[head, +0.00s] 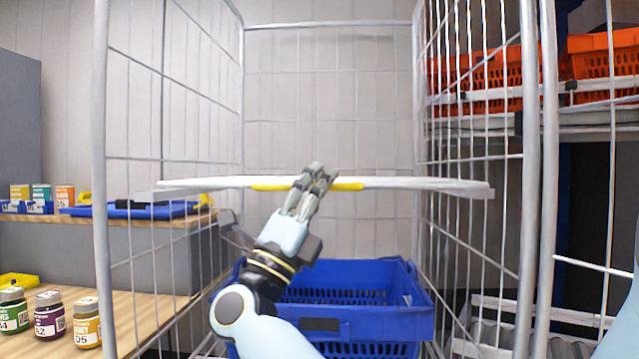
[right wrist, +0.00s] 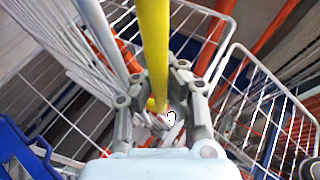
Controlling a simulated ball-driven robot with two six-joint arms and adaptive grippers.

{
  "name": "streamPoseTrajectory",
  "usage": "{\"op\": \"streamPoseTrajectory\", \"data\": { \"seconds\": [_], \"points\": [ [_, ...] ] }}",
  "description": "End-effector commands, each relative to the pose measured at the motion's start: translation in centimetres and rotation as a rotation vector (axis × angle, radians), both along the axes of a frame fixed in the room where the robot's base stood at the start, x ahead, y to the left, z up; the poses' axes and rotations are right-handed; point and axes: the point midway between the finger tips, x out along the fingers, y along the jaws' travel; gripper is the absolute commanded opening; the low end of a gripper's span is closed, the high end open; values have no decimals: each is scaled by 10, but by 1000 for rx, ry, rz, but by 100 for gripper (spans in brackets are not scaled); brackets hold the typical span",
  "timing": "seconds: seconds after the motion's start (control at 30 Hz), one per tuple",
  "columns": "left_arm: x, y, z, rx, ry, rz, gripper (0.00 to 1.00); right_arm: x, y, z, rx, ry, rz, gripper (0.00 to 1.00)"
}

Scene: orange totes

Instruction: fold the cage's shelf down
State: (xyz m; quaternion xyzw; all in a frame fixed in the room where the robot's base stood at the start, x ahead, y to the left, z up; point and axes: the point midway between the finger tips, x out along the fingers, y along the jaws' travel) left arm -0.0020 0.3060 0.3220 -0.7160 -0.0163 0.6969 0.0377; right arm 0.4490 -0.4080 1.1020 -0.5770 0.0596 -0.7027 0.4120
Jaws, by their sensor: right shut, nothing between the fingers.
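The cage's shelf (head: 420,184) shows nearly edge-on in the head view, as a thin white band lying about level across the wire roll cage (head: 101,200). A yellow strip (head: 347,187) marks the middle of its front edge. My right gripper (head: 318,178) is at this strip, its fingers overlapping it in the picture. In the right wrist view a yellow bar (right wrist: 153,40) runs between the finger linkages of the gripper (right wrist: 160,100). The gripper is shut with nothing held; whether it touches the strip I cannot tell. My left gripper is not in view.
Wooden shelving with jars (head: 87,322) and a blue tray (head: 150,210) stands left. Orange totes (head: 600,65) sit on a rack at right. The cage above the shelf is empty.

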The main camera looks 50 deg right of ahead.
Motion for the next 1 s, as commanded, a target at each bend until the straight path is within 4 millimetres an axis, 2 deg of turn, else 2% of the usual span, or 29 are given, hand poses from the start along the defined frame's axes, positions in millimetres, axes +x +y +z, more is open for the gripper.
{"op": "streamPoseTrajectory", "data": {
  "seconds": [0.03, 0.17, 0.4, 0.53, 1.0],
  "points": [
    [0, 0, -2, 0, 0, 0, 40, -2, 0, -10, 11, 7, -7, 5],
    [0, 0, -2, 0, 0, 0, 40, -2, 0, -9, 10, 7, -6, 22],
    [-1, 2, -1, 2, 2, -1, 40, -1, 0, -7, 8, 4, -5, 23],
    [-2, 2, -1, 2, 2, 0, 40, -1, 5, -13, 8, 6, -5, 23],
    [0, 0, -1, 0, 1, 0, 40, -2, 66, -84, 10, 9, -4, 23]
  ]
}}
